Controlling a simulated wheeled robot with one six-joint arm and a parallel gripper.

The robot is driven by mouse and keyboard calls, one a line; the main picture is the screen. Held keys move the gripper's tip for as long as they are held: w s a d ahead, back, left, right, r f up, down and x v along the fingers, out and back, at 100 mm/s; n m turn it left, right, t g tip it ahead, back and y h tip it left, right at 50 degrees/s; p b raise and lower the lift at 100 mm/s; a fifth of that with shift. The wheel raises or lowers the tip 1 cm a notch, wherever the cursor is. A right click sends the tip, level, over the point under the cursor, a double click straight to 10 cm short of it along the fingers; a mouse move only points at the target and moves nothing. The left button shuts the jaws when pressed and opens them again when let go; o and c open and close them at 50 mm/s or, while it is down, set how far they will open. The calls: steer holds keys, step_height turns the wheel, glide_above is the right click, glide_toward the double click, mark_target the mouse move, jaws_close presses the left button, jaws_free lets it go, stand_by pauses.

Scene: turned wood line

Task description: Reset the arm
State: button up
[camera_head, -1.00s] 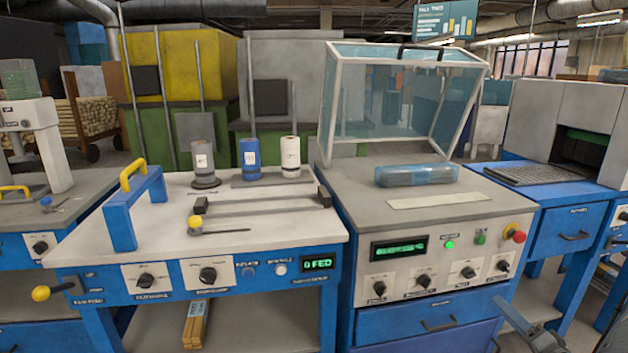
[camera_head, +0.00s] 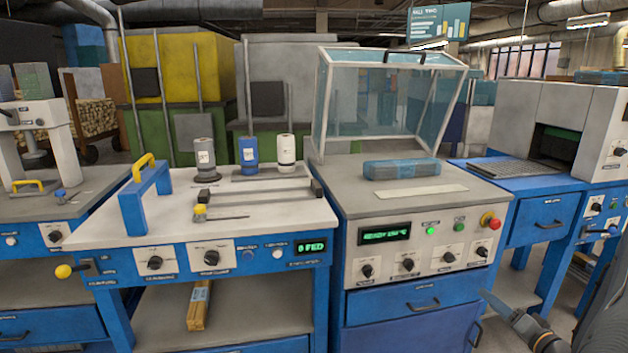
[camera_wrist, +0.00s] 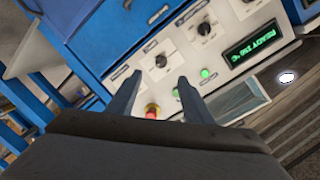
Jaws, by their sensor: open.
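My gripper shows at the bottom of the wrist view (camera_wrist: 158,100), its two dark fingers apart with nothing held between them. Past the fingers, the wrist view shows the front panel of a machine with knobs, green lights and a red button (camera_wrist: 152,110). In the head view, part of my arm and gripper (camera_head: 515,322) shows at the lower right, in front of the blue cabinet and apart from the panel. The fingertips are small in that view.
The control bench (camera_head: 345,190) has a raised clear cover (camera_head: 375,100) and a blue translucent block (camera_head: 402,168) on top. A left bench (camera_head: 100,232) holds several cylinders and a blue frame. The right bench (camera_head: 480,165) carries a keyboard. Open floor shows at the lower right.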

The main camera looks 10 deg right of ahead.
steer(key=w+a+r+n+g+h+p, duration=0.2)
steer(key=w+a+r+n+g, duration=0.1)
steer(key=w+a+r+g, duration=0.3)
steer(key=s+a+r+n+g, duration=0.2)
steer(key=a+r+g, duration=0.15)
steer(key=a, duration=0.55)
steer(key=s+a+r+n+g+p, duration=0.1)
steer(key=s+a+r+g, duration=0.2)
steer(key=s+a, duration=0.8)
steer(key=s+a+r+n+g+p, duration=0.2)
steer(key=s+a+r+g, duration=0.2)
steer(key=s+a+r, duration=0.3)
steer(key=s+a, duration=0.5)
steer(key=s, duration=0.1)
steer(key=shift+r+n+y, duration=0.3)
steer(key=shift+r+y, duration=0.05)
steer(key=shift+y, duration=0.05)
steer(key=shift+a, duration=0.1)
